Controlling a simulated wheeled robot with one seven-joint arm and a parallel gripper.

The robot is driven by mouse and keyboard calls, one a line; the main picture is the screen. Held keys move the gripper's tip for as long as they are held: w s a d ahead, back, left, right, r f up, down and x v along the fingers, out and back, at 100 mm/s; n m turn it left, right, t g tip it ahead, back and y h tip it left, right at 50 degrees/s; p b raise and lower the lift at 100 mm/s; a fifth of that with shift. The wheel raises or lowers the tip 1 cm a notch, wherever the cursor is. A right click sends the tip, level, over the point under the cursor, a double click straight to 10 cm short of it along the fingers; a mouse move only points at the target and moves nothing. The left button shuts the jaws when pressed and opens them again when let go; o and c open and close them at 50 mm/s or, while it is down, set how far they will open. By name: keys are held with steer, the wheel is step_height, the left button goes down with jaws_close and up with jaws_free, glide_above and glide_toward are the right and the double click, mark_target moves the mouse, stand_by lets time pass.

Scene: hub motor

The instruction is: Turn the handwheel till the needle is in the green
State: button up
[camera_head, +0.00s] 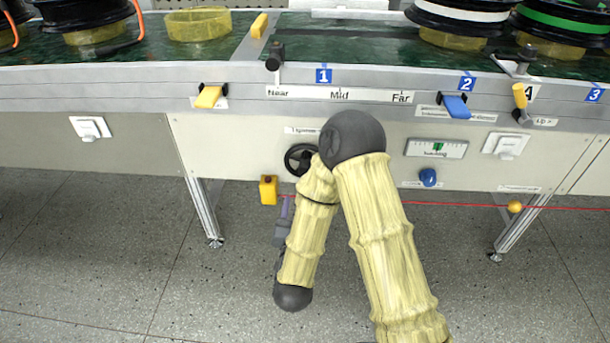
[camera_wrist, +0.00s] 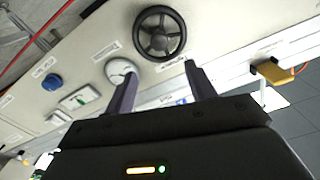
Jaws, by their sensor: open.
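The black spoked handwheel (camera_wrist: 160,33) shows whole in the wrist view, on the pale panel beyond my fingertips. In the head view the handwheel (camera_head: 298,158) is partly covered by my arm. My gripper (camera_wrist: 161,69) is open and empty, its two fingers apart and short of the wheel. A round white dial (camera_wrist: 120,69) sits beside the wheel, partly behind one finger; its needle is too small to read. My arm hides that dial in the head view.
A blue knob (camera_head: 428,177) sits below the rectangular gauge. A yellow box (camera_head: 268,190) hangs below the handwheel, and a red cord (camera_head: 455,206) runs along the panel's lower edge. Yellow (camera_head: 208,97) and blue (camera_head: 456,106) levers stick out above. The floor in front is clear.

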mark_target(305, 166)
steer(key=w+b, duration=0.1)
steer(key=w, duration=0.3)
steer(key=w+b, duration=0.1)
steer(key=w, duration=0.4)
steer(key=w+b, duration=0.1)
steer(key=w, duration=0.3)
steer(key=shift+w+d, duration=0.25)
steer(key=shift+d, duration=0.05)
steer(key=c, duration=1)
steer(key=shift+o, duration=0.2)
steer(key=shift+m, duration=0.4)
steer(key=m, duration=0.5)
steer(key=shift+f+b, duration=0.1)
steer(key=shift+b, duration=0.3)
steer(key=m+b, duration=0.1)
steer(key=m, duration=0.5)
steer(key=shift+d+f, duration=0.1)
